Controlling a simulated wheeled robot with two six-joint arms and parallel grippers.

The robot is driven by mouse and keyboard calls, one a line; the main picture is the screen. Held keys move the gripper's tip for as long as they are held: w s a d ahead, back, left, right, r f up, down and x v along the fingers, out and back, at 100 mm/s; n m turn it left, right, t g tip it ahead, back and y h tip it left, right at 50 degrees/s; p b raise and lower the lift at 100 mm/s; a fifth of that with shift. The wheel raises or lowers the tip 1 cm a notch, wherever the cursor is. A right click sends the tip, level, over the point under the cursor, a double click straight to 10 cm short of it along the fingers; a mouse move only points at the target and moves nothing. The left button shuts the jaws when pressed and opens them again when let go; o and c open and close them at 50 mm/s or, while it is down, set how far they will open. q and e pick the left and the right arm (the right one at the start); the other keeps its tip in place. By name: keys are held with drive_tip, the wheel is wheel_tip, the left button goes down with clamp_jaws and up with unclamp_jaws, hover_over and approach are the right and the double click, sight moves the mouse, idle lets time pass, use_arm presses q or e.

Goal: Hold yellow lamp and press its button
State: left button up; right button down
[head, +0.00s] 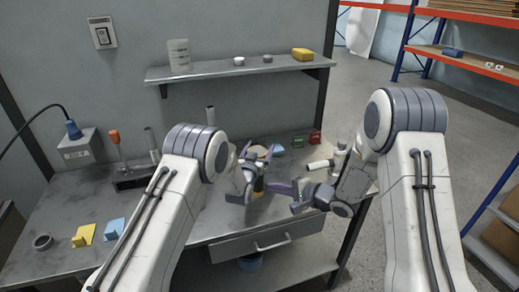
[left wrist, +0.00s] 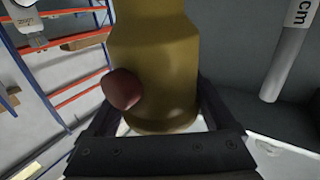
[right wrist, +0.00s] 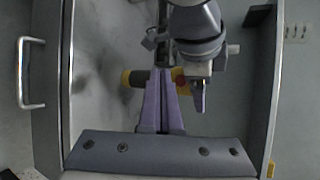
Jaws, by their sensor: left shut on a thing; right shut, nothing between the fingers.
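The yellow lamp (head: 258,185) is held above the workbench in my left gripper (head: 254,188), which is shut on it. In the left wrist view the lamp's yellow body (left wrist: 155,50) stands between the fingers, with a round red button (left wrist: 122,90) on its side.
The grey workbench (head: 70,190) holds a yellow block (head: 83,236), a blue block (head: 114,229), a dark ring (head: 42,241) and an orange-handled tool (head: 115,140). A green box (head: 298,141) and a red box (head: 315,137) stand at the back right. A wall shelf (head: 235,69) hangs above.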

drive_tip(key=w+a, duration=0.2)
drive_tip(key=w, duration=0.4)
drive_tip(key=shift+w, duration=0.2)
idle(1.9)
drive_tip(key=shift+w+a, duration=0.15)
drive_tip(key=shift+w, duration=0.3)
idle(0.3)
drive_tip(key=shift+s, duration=0.55)
drive_tip(key=s+d, duration=0.2)
drive_tip(key=s, duration=0.3)
drive_tip(key=shift+s, duration=0.35)
